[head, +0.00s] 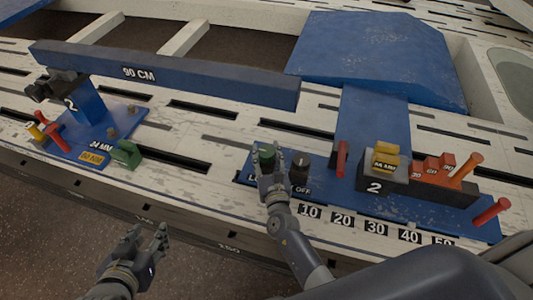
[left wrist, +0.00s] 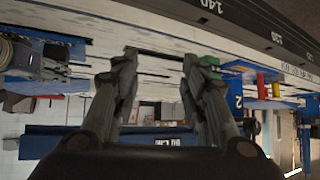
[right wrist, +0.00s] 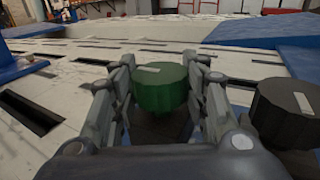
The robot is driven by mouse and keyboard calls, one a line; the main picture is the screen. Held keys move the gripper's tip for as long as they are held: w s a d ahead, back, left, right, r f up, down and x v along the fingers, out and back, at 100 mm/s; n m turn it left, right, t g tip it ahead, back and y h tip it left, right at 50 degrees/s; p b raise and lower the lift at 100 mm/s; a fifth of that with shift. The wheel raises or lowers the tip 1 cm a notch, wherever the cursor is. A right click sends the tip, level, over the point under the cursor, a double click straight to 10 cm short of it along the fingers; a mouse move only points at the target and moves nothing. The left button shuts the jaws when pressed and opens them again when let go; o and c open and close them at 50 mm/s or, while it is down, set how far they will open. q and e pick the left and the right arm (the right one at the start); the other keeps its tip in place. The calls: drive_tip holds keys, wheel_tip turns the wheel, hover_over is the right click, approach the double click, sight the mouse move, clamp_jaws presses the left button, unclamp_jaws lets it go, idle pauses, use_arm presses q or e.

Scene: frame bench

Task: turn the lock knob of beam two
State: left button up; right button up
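A green round knob (head: 266,157) with a pale mark on top stands on the blue base plate (head: 330,195) of the block marked 2 (head: 374,187). A label starting with L is partly hidden below it. My right gripper (head: 268,165) is at this knob. In the right wrist view the green knob (right wrist: 162,88) sits between the spread fingers (right wrist: 162,80), very close to both; contact is not clear. A dark knob (head: 300,167) marked OFF stands just to the right, also in the right wrist view (right wrist: 285,112). My left gripper (head: 140,245) is open and empty in front of the bench.
A red upright lever (head: 342,158), yellow block (head: 386,156) and orange handles (head: 465,170) stand right of the knobs. A blue 90 CM beam (head: 170,75) lies behind. Another blue base with a green clamp (head: 125,154) is at the left. The slotted bench between the bases is clear.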

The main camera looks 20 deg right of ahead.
sight(267, 151)
drive_tip(key=n+y+b, duration=0.2)
drive_tip(key=y, duration=0.2)
drive_tip(key=shift+d+n, duration=0.1)
drive_tip(key=shift+n, duration=0.3)
drive_tip(key=shift+r+y, duration=0.1)
drive_tip(key=shift+y, duration=0.3)
use_arm(q)
drive_tip(key=w+d+r+t+h, duration=0.2)
drive_tip(key=w+r+t, duration=0.4)
drive_tip(key=r, duration=0.3)
drive_tip(key=shift+d+r, duration=0.4)
drive_tip(key=shift+d, duration=0.1)
use_arm(e)
drive_tip(key=o, duration=1.1)
drive_tip(key=shift+r, duration=4.95)
